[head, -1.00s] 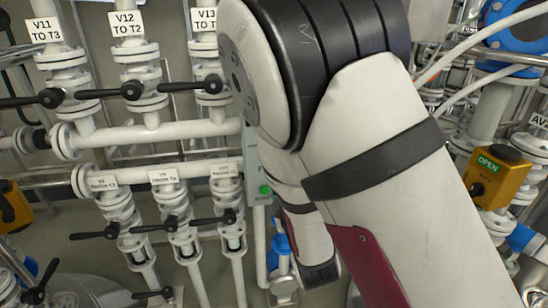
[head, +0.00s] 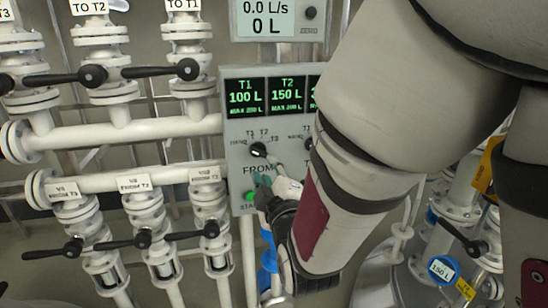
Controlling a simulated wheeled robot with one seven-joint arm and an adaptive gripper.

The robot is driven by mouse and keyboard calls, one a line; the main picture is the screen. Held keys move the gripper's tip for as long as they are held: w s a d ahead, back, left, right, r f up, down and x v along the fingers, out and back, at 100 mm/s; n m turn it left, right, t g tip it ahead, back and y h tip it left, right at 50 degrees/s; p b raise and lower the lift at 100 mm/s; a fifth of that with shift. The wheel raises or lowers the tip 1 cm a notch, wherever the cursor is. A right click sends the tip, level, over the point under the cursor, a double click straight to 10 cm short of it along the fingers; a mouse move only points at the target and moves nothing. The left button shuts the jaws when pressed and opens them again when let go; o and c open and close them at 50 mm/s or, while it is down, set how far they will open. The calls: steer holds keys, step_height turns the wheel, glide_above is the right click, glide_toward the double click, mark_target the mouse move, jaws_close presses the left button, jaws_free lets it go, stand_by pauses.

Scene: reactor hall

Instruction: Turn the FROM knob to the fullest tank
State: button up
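The grey control panel (head: 236,170) is in the middle of the head view. Its FROM knob (head: 258,150) is black, with T1, T2 and T3 position labels around it. The T1 display (head: 245,97) reads 100 L, MAX 200 L. The T2 display (head: 287,96) reads 150 L, MAX 200 L. A third display is mostly hidden behind my arm. My gripper (head: 270,170) is at the panel just below and right of the FROM knob, its tip close to it. I cannot tell whether it touches the knob, or whether its fingers are open or shut.
A second knob (head: 309,144) is partly covered by my arm. A green button (head: 250,196) sits below FROM. A flow display (head: 267,18) above reads 0.0 L/s, 0 L. White pipes and black-handled valves (head: 93,74) fill the left; more piping stands at right.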

mark_target(260, 155)
steer(key=shift+f+b, duration=0.2)
steer(key=shift+b, duration=0.15)
steer(key=x, duration=0.8)
steer(key=shift+w+r, duration=0.1)
steer(key=shift+w, duration=0.05)
jaws_close()
